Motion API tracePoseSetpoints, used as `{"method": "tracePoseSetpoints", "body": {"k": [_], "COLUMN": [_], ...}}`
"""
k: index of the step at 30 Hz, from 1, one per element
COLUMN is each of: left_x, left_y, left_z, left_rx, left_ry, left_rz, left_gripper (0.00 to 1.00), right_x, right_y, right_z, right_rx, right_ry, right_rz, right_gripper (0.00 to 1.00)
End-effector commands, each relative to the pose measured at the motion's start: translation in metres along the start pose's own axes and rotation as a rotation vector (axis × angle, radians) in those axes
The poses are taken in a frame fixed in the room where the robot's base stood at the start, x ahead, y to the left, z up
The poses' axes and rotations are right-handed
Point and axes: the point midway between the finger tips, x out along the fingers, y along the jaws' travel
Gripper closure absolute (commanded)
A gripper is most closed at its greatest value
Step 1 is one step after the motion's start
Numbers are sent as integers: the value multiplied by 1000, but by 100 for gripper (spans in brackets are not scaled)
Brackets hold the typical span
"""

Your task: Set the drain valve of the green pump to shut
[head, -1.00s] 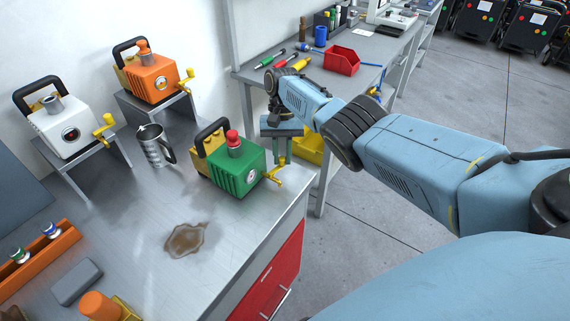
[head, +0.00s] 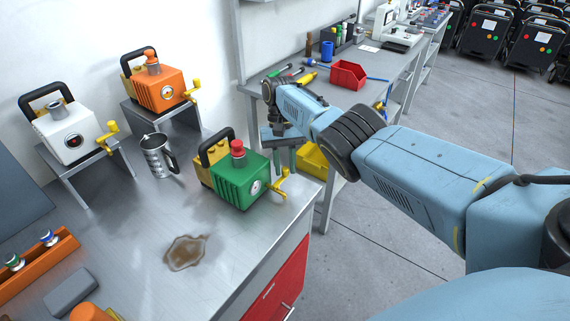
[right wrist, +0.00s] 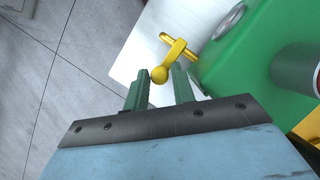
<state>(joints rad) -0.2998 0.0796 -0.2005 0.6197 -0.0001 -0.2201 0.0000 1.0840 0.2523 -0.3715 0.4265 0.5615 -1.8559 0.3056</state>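The green pump (head: 240,184) stands on the steel bench, with a black handle, a red cap and a yellow rear part. A yellow lever (head: 279,184) sticks out from its right front side. In the right wrist view the lever (right wrist: 174,52) ends in a ball, and the pump's green body (right wrist: 255,55) is at the right. My right gripper (head: 285,160) is just beyond the lever in the head view. Its fingers are apart in the right wrist view (right wrist: 162,73), with the ball showing between the tips. I cannot tell whether they touch it. My left gripper is out of view.
A white pump (head: 68,138) and an orange pump (head: 158,88) stand on metal stands at the left. A metal mug (head: 157,158) stands between them and the green pump. A brown puddle (head: 186,251) lies in front. A red bin (head: 348,75) sits on the back bench.

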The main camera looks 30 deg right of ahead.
Motion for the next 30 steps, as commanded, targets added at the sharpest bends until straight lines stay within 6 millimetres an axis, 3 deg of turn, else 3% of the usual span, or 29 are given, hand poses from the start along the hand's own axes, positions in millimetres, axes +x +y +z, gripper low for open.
{"method": "tracePoseSetpoints", "body": {"k": [3, 14, 30], "left_x": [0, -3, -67], "left_y": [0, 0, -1], "left_z": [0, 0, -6], "left_rx": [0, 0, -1], "left_ry": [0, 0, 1], "left_rz": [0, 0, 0], "left_gripper": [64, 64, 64], "right_x": [0, 0, 2], "right_y": [0, 0, 13], "right_z": [0, 1, 18], "right_rx": [0, 12, 397], "right_ry": [0, -1, -3], "right_rz": [-1, -6, -163], "right_gripper": [59, 59, 59]}}
